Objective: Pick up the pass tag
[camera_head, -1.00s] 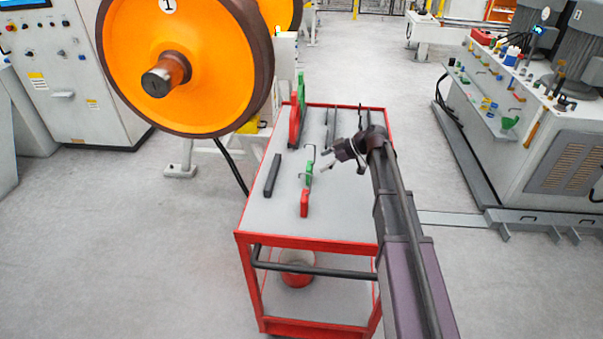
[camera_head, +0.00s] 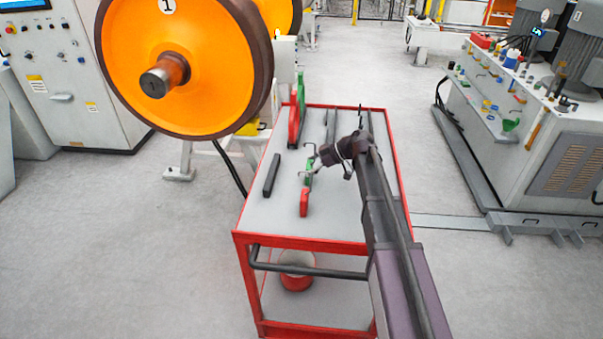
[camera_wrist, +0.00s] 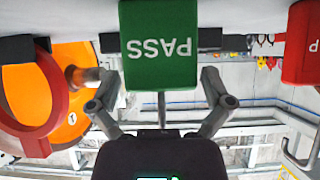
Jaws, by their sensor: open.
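The green pass tag (camera_head: 308,174) stands on the cart's grey top, just behind a red tag (camera_head: 304,204) in the head view. In the wrist view the pass tag (camera_wrist: 158,45) shows its word "PASS" upside down at the top centre. My gripper (camera_head: 317,172) is at the tag, low over the cart top. In the wrist view my gripper (camera_wrist: 159,86) is open, with one finger to each side of the tag. Clear gaps show on both sides, and nothing is held. The tag's far side is hidden.
The red-edged cart (camera_head: 240,236) also carries a black bar (camera_head: 271,175), red and green ring-shaped gauges (camera_head: 296,118) and dark bars at the back. The red tag (camera_wrist: 303,45) is at the right in the wrist view. A large orange wheel (camera_head: 185,60) stands left of the cart.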

